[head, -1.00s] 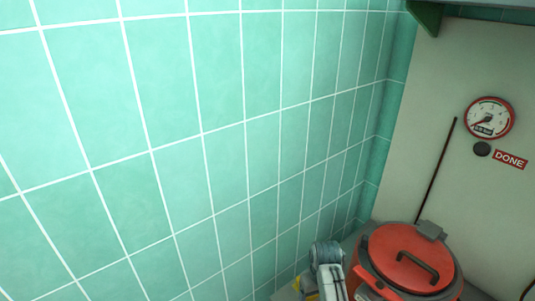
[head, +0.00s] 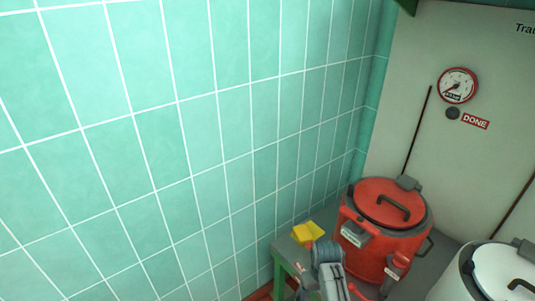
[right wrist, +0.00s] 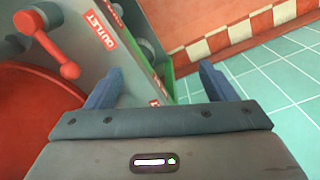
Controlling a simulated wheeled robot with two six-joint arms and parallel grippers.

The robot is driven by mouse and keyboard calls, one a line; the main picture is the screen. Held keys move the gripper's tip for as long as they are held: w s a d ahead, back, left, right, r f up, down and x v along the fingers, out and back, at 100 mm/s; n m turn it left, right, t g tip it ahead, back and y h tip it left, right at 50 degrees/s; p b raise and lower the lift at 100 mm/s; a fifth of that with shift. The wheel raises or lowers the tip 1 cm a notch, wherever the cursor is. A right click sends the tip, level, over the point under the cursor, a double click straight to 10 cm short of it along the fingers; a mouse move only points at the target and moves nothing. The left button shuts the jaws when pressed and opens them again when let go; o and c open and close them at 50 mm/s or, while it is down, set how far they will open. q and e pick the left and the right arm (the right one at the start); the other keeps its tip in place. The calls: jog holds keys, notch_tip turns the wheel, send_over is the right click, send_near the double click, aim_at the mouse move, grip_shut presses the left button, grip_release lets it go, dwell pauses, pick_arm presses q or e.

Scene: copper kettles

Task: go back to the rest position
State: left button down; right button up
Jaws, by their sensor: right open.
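My right arm comes in at the bottom of the head view, in front of and left of a red lidded kettle (head: 378,249). Its fingertips cannot be made out there. In the right wrist view my right gripper (right wrist: 160,82) has its two blue fingers wide apart, with nothing between them. Beyond them are a grey panel with an OUTLET label (right wrist: 97,38), a red lever (right wrist: 50,45) and a green edge. My left gripper is in neither view.
A white kettle (head: 500,275) stands at the bottom right. A yellow object (head: 308,233) lies on the grey top left of the red kettle. A gauge (head: 458,86) and a DONE label (head: 475,121) are on the back wall. Tiled floor (right wrist: 270,92) is clear at the wrist view's right.

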jog(key=s+d+f+m, duration=0.1)
jog(key=s+d+f, duration=0.2)
jog(key=s+f, duration=0.8)
jog(key=s+d+f, duration=0.3)
jog(key=s+f, duration=0.4)
jog(key=f, duration=0.9)
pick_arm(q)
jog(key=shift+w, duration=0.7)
pick_arm(e)
jog(key=s+d+f, duration=0.3)
jog(key=s, duration=0.6)
jog(key=s+d+f+m, duration=0.1)
jog(key=s+d+f, duration=0.2)
jog(key=s, duration=0.6)
jog(key=s+d+f+t, duration=0.1)
jog(key=s+d+f, duration=0.2)
jog(key=s, duration=0.6)
jog(key=shift+s+f+m+h, duration=0.3)
jog(key=shift+s+f+h, duration=0.1)
jog(key=shift+f, duration=0.5)
